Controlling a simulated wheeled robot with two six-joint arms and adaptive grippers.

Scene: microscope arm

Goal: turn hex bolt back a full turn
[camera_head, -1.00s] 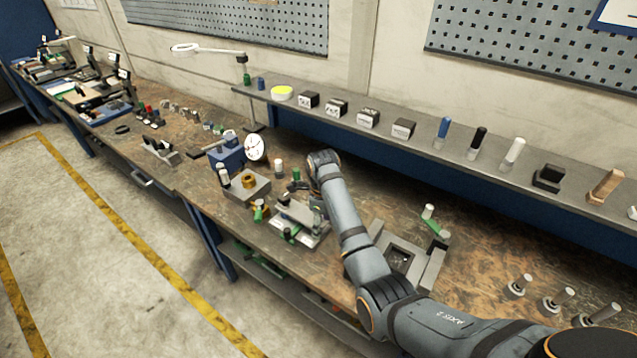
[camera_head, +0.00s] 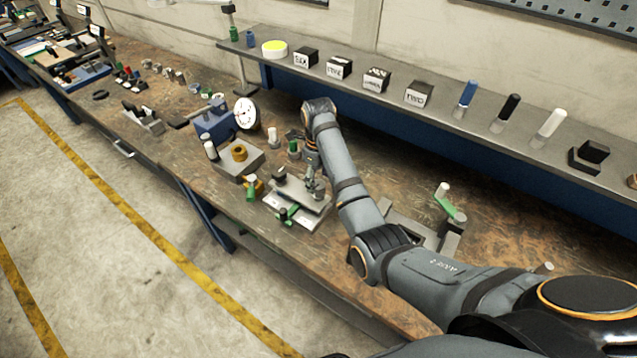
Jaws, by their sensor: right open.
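My right arm reaches in from the lower right, and my right gripper (camera_head: 316,190) points down at the light metal plate fixture (camera_head: 298,197) near the bench's front edge. The gripper is open, but its fingertips are small and hard to make out. A small dark round part (camera_head: 279,173) stands at the plate's back left, and a green-handled clamp (camera_head: 288,215) is at its front. I cannot clearly pick out the hex bolt; a brass-coloured fitting (camera_head: 239,152) sits on a grey block (camera_head: 246,164) to the left. My left gripper is not in view.
A dial gauge (camera_head: 246,113) and a blue vise-like block (camera_head: 214,122) stand behind the grey block. A metal fixture with a green lever (camera_head: 450,207) is right of my arm. The back shelf (camera_head: 345,80) holds labelled boxes and coloured handles.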

